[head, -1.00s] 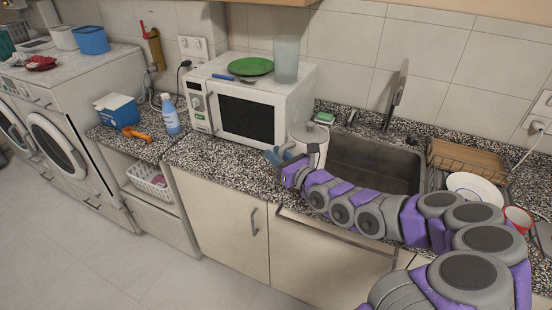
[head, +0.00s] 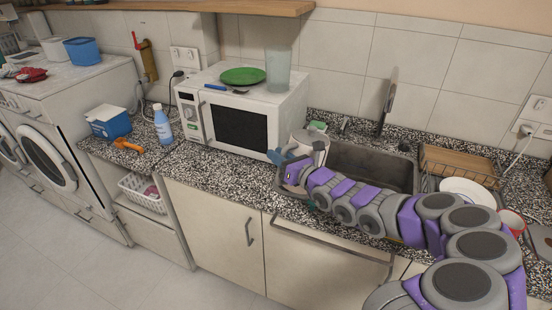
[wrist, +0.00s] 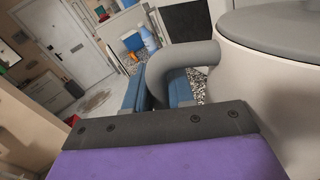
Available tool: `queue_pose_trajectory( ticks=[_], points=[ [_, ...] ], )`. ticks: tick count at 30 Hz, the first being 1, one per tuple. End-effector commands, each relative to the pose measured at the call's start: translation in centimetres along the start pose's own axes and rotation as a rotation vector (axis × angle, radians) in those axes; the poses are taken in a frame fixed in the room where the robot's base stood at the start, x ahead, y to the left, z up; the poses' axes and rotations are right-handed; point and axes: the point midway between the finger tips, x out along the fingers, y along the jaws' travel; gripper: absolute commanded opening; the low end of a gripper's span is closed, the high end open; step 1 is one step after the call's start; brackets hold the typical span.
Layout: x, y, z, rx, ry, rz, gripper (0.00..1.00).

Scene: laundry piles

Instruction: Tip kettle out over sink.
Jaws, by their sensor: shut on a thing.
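The kettle (head: 318,146) is pale with a grey lid and a grey handle. In the head view it is at the left edge of the sink (head: 350,160), tilted. In the wrist view the kettle (wrist: 275,85) fills the right side, with its handle (wrist: 185,58) curving left between the blue jaws. My gripper (head: 282,156) has blue fingers and is shut on that handle. In the wrist view my gripper (wrist: 160,92) shows a finger on each side of the handle. The kettle's spout and underside are hidden.
A white microwave (head: 240,118) stands left of the sink, close to the kettle. The faucet (head: 388,105) rises behind the basin. A dish rack (head: 460,165) with a white plate (head: 468,190) is on the right. A green sponge (head: 317,127) lies behind the kettle.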

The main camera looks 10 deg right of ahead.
Motion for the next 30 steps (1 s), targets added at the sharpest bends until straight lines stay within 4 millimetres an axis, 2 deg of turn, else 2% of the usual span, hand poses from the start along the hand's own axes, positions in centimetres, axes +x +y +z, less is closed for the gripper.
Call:
queue_pose_trajectory(
  ticks=[30],
  points=[
    [0.0,-3.6,2.0,0.075,-0.006,0.0,0.0]
  ],
)
